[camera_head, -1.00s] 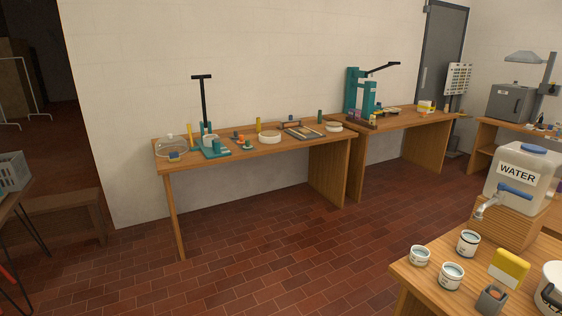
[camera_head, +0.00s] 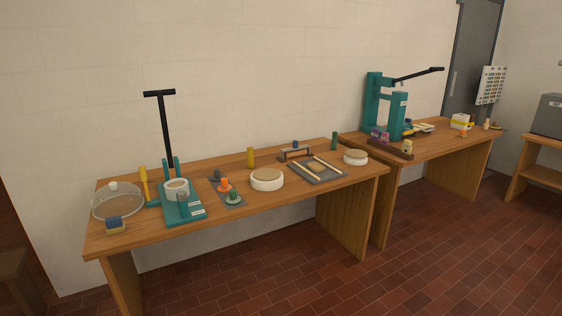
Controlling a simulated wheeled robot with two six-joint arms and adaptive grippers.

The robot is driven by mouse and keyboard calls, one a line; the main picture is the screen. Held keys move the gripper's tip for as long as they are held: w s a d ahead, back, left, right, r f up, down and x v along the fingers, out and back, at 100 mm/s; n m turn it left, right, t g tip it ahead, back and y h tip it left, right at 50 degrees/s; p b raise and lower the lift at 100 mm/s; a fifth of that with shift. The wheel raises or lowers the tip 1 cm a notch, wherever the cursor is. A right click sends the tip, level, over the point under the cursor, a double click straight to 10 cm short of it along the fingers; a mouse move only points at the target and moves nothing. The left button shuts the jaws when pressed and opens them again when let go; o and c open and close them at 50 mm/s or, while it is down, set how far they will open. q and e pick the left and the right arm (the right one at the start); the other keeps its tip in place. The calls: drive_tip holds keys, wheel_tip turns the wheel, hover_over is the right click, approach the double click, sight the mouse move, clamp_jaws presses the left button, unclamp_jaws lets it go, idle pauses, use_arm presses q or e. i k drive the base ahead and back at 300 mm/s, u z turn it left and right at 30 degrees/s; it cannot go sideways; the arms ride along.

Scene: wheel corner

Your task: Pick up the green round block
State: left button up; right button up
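On the left wooden table, a small green round piece (camera_head: 233,195) stands on a light round base at the front end of a small dark grey mat (camera_head: 228,188). An orange piece (camera_head: 224,185) and a small blue piece (camera_head: 216,175) stand behind it on the same mat. A taller dark green upright cylinder (camera_head: 334,141) stands at the back right of the same table. I cannot tell for certain which green piece is the round block. Neither of my grippers is in view.
The left table (camera_head: 150,238) also holds a teal press with a black lever (camera_head: 181,207), a glass dome (camera_head: 117,202), a white round pot (camera_head: 266,180) and a grey tray (camera_head: 317,179). A second table (camera_head: 430,153) carries a teal frame (camera_head: 385,110). The brick floor (camera_head: 290,270) in front is clear.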

sight(334, 144)
drive_tip(key=i, duration=1.15)
drive_tip(key=z, duration=2.05)
drive_tip(key=i, duration=1.45)
drive_tip(key=u, duration=1.9)
